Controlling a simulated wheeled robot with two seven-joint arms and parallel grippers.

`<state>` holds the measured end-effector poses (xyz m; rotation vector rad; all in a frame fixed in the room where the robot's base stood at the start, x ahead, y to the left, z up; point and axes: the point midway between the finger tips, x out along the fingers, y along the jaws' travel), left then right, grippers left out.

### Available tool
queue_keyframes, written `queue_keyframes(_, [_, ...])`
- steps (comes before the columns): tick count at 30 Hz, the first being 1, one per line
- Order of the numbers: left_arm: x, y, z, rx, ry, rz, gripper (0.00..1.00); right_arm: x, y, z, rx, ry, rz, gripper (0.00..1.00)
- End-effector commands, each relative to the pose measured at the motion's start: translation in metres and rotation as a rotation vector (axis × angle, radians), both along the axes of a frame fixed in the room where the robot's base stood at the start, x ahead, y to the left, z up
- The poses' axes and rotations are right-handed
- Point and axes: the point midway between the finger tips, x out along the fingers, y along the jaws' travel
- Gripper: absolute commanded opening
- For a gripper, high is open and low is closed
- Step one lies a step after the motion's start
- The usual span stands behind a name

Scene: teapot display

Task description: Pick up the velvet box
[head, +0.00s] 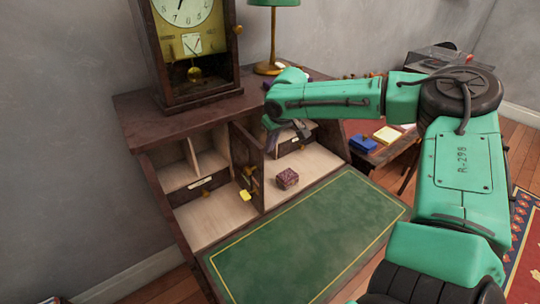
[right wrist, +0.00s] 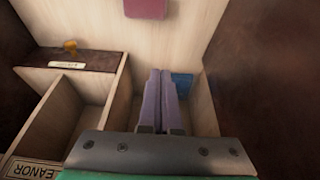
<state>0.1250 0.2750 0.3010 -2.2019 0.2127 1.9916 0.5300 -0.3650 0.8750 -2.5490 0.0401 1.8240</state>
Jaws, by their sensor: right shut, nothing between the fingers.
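The velvet box is a small dark maroon cube (head: 287,178) on the pale wooden floor of the desk's right-hand opening, near its front edge. In the right wrist view a maroon square (right wrist: 146,8) at the top edge appears to be the same box, partly cut off. My right gripper (head: 271,141) is above and behind the box in the head view, apart from it. In the right wrist view its fingers (right wrist: 160,98) are pressed together with nothing between them, pointing down into the desk's compartments. My left gripper is not in view.
Upright dark wood panels and pale dividers stand close around the gripper. A blue item (right wrist: 181,86) lies beside the fingertips. The green writing surface (head: 310,240) in front is clear. A clock (head: 193,60) and a lamp (head: 272,68) stand on top.

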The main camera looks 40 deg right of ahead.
Motion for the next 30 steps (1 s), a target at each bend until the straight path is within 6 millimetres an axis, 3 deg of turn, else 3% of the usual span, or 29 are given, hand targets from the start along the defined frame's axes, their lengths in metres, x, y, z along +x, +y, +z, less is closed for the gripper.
queue_keyframes(7, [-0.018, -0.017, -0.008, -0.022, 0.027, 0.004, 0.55, 0.016, -0.002, -0.051, -0.004, 0.005, -0.001, 0.00])
queue_keyframes(13, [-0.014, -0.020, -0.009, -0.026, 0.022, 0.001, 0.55, 0.027, -0.003, -0.084, -0.002, 0.002, -0.001, 0.00])
queue_keyframes(21, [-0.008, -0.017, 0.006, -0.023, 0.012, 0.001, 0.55, -0.010, -0.002, -0.079, 0.001, -0.003, -0.001, 0.00])
queue_keyframes(30, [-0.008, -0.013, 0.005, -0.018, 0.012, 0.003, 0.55, -0.012, -0.002, -0.080, -0.001, -0.002, 0.000, 0.00])
